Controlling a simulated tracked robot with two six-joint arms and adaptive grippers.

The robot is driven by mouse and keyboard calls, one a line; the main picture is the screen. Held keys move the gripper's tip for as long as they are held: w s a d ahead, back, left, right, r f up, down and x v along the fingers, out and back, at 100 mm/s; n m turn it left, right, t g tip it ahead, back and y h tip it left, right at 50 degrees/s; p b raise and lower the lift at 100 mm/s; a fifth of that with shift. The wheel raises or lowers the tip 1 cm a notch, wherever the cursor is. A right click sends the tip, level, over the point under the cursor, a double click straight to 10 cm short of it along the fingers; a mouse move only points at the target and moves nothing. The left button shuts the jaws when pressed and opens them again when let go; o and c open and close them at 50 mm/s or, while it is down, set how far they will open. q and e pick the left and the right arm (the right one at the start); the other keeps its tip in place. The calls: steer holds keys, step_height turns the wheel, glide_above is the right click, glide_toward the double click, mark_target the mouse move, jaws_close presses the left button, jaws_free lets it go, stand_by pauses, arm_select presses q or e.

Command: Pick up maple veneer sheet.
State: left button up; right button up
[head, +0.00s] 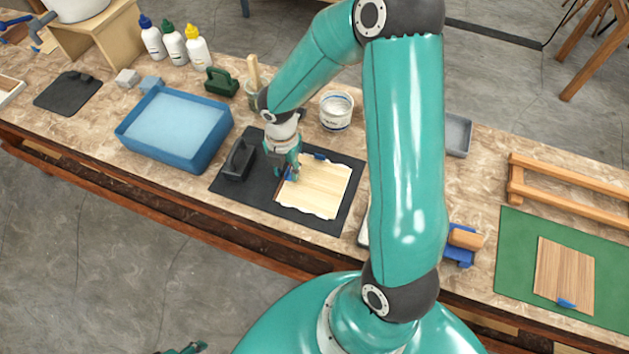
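A pale sheet (325,190) with wavy edges, which looks like the maple veneer, lies flat on a black mat (345,219). Blue tabs show at its upper left edge. My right gripper (289,174) points down at the sheet's upper left corner, beside a blue tab. Its fingers are small and partly overlap the sheet, so I cannot tell whether they grip it. A small teal and dark part at the bottom edge looks like my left gripper (186,349), mostly cut off and away from the bench.
A black block tool (238,161) stands on the mat, left of my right gripper. A blue tray (125,133), green-handled tool (221,82) and white tub (336,110) are nearby. A browner striped sheet (563,278) lies on a green mat (515,262) at right. My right arm crosses the middle.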

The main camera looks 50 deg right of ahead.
steer(key=shift+c, duration=0.4)
jaws_close()
steer(key=shift+r, duration=0.15)
